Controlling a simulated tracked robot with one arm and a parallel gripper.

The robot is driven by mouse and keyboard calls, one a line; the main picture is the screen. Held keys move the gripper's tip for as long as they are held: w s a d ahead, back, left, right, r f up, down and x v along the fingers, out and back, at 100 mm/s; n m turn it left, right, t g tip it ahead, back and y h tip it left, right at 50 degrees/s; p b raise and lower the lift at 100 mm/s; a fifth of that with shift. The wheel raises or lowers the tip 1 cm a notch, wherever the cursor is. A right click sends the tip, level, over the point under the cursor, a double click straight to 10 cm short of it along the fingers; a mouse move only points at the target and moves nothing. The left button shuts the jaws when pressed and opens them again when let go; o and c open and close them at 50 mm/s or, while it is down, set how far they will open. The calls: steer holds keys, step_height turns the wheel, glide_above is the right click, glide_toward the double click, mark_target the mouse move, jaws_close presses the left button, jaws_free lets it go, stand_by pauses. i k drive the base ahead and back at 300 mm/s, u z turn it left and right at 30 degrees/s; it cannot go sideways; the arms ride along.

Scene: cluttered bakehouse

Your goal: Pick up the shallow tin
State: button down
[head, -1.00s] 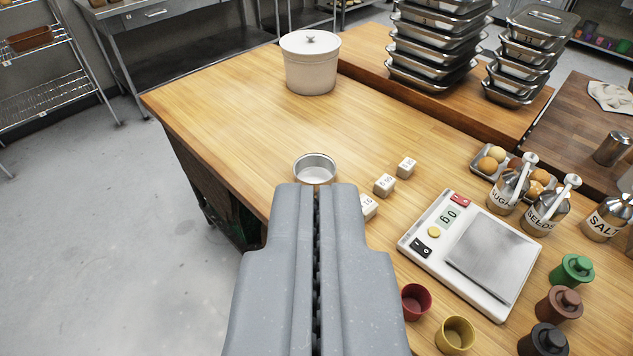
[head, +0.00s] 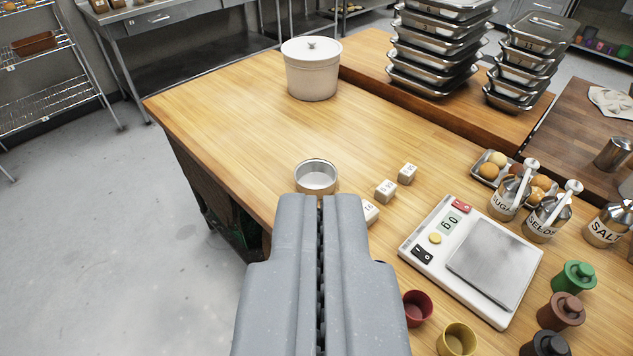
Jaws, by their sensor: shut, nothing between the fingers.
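The shallow tin (head: 316,178) is a small round silver tin standing on the wooden table (head: 225,130), near its left edge. My gripper (head: 320,200) is shut and empty. Its tips appear just below the tin in the picture and cover a little of its near rim. I cannot tell how high the fingers are above the table.
White marked blocks (head: 386,189) stand right of the tin. A white scale (head: 440,240) lies further right, with red (head: 416,306) and yellow (head: 457,338) cups near it. A lidded white tub (head: 312,75) stands behind. The table between tub and tin is clear.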

mark_target(318, 177)
steer(key=z, duration=0.05)
steer(key=k, duration=0.55)
steer(key=u, duration=0.65)
steer(key=i, duration=1.5)
steer(key=z, duration=0.35)
